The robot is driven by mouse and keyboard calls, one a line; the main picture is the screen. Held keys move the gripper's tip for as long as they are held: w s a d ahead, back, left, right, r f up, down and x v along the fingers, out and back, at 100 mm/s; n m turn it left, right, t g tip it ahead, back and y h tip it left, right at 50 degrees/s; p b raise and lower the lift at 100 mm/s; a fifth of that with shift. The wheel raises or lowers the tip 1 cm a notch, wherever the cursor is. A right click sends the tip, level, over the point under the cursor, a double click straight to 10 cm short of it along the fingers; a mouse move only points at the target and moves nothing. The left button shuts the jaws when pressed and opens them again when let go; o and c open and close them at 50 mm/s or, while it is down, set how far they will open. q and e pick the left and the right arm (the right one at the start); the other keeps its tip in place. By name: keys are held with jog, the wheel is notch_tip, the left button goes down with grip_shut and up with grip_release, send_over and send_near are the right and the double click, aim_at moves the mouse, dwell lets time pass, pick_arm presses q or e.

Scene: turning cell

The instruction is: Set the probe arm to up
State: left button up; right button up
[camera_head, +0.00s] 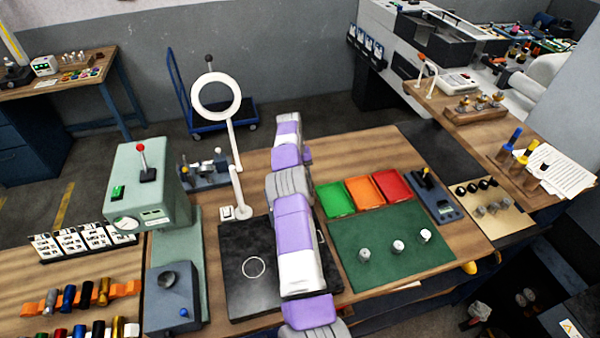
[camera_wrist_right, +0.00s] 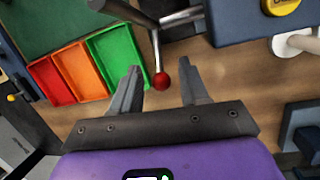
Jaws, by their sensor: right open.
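In the right wrist view a thin metal rod with a red ball (camera_wrist_right: 161,81) at its end, which looks like the probe arm, hangs between my fingers. My right gripper (camera_wrist_right: 162,85) is open, with one finger on each side of the ball; the fingers look apart from it. Dark and grey bars meet the rod at the top of that view. I cannot tell which setting the arm is at. In the head view my purple and white right arm hides the probe arm and the gripper fingers. My left gripper is not in view.
Green (camera_head: 336,200), orange (camera_head: 364,195) and red (camera_head: 391,186) trays lie right of my arm, beyond a green mat (camera_head: 385,270). A ring lamp (camera_head: 216,96) and a black plate (camera_head: 240,290) are to its left. A blue block (camera_wrist_right: 250,22) is close in the wrist view.

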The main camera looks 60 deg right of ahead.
jog(key=p+v, duration=0.1)
jog(key=v, duration=0.2)
jog(key=shift+r, duration=0.2)
jog(key=shift+w+r+p, duration=0.2)
jog(key=shift+r+p, duration=0.4)
jog(key=shift+r, duration=0.05)
